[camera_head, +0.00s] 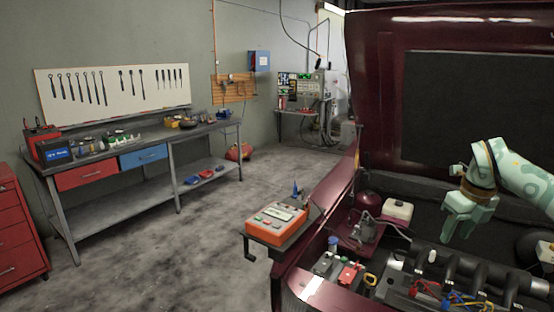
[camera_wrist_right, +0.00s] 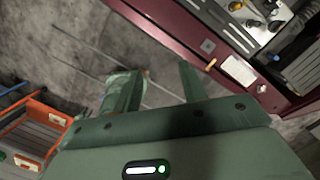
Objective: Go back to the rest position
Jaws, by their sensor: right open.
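My right gripper (camera_head: 466,218) is pale green and hangs over the engine bay (camera_head: 440,265) of a dark red car, its fingers pointing down. In the right wrist view its two fingers (camera_wrist_right: 160,85) stand apart, with only grey floor showing between them, so it is open and empty. My left gripper is in neither view. An orange device (camera_head: 277,222) with buttons sits on a small shelf at the car's edge, apart from the right gripper.
The raised hood (camera_head: 450,90) stands behind my right arm. A workbench (camera_head: 150,133) with tools is along the left wall, beside a red drawer cabinet (camera_head: 15,235). An orange-framed item (camera_wrist_right: 30,120) shows at the left of the wrist view. The floor between is clear.

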